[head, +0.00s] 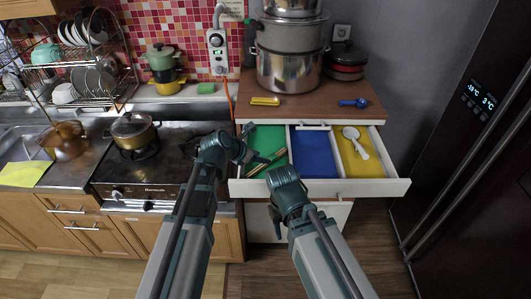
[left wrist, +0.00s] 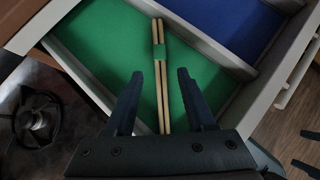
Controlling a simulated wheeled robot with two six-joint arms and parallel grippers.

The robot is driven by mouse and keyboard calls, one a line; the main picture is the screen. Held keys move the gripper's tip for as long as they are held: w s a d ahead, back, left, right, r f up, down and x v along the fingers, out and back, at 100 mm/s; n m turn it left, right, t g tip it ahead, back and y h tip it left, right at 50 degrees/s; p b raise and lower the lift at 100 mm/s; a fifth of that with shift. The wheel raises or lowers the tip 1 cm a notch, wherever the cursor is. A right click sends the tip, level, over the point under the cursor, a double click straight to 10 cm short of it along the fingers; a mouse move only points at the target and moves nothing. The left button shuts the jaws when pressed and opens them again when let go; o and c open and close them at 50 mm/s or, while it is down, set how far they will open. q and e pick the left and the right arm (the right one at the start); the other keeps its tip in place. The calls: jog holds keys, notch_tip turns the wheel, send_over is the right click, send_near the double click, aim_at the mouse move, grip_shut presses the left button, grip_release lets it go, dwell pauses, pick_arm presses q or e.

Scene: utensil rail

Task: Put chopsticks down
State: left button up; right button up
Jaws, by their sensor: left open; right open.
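A pair of wooden chopsticks (head: 266,164) with a green band lies in the green compartment (head: 266,138) of the open drawer. In the left wrist view the chopsticks (left wrist: 157,35) lie on the green floor and run between the fingers of my left gripper (left wrist: 160,74). The gripper is open, one finger on each side, with a gap to each. In the head view my left gripper (head: 262,158) is over the green compartment and partly hides the chopsticks. My right gripper (head: 277,224) is open and empty, low in front of the drawer, and partly hidden by its own arm.
The drawer also has a blue compartment (head: 314,150) and a yellow compartment (head: 352,163) holding a white spoon (head: 357,143). A yellow object (head: 265,101) and a blue object (head: 354,103) lie on the brown counter above. A stove (head: 165,160) stands to the left.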

pick_arm(q)
jog(key=p+v, duration=0.4)
jog(key=v, duration=0.3)
jog(key=shift+r, duration=0.1)
dwell(0.4)
